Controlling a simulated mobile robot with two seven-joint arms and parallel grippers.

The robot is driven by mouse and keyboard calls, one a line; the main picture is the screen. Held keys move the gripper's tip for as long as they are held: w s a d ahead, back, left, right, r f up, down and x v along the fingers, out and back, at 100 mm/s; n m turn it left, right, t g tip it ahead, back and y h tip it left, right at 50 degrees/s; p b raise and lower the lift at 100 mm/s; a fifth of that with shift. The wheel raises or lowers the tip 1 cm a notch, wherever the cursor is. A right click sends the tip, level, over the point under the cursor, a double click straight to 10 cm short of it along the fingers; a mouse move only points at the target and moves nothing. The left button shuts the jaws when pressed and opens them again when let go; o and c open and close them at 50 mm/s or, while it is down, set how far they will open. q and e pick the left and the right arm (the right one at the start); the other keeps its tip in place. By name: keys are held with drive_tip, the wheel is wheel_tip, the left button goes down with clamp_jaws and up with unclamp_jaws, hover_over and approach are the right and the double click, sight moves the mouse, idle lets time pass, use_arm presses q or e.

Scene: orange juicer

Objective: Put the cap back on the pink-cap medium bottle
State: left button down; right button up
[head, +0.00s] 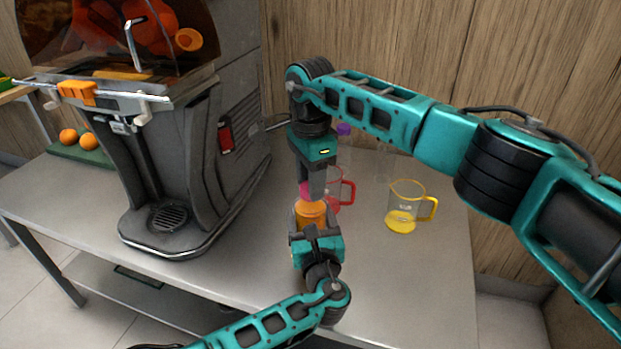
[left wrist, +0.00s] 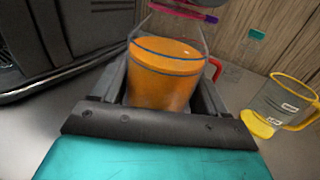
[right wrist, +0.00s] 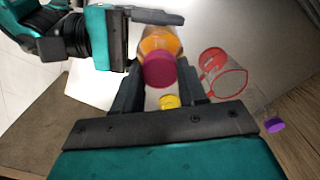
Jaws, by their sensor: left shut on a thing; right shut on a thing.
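The medium bottle (head: 312,211), clear and holding orange juice, is upright in my left gripper (head: 311,228), shut around its body. In the left wrist view the bottle (left wrist: 165,75) stands between the fingers, its juice surface below the clear upper part. My right gripper (head: 307,190) points down from above, shut on the pink cap (head: 305,188). In the right wrist view the cap (right wrist: 163,70) lies between the fingers, over the bottle's top. In the left wrist view the cap (left wrist: 183,9) is at the bottle's mouth; I cannot tell whether they touch.
A red-handled jug (head: 348,191) stands close behind the bottle. A purple-capped bottle (head: 344,130) stands at the back. The juicer (head: 190,150) fills the table's left; the front right tabletop is clear.

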drive_tip(key=c, duration=0.4)
drive_tip(key=shift+o, duration=0.2)
drive_tip(key=m, duration=1.1)
drive_tip(key=shift+m, duration=0.4)
drive_tip(key=m, duration=1.2)
drive_tip(key=shift+m, duration=0.3)
drive_tip(key=o, duration=1.2)
drive_tip(key=shift+c, duration=0.2)
drive_tip(key=shift+r, duration=2.2)
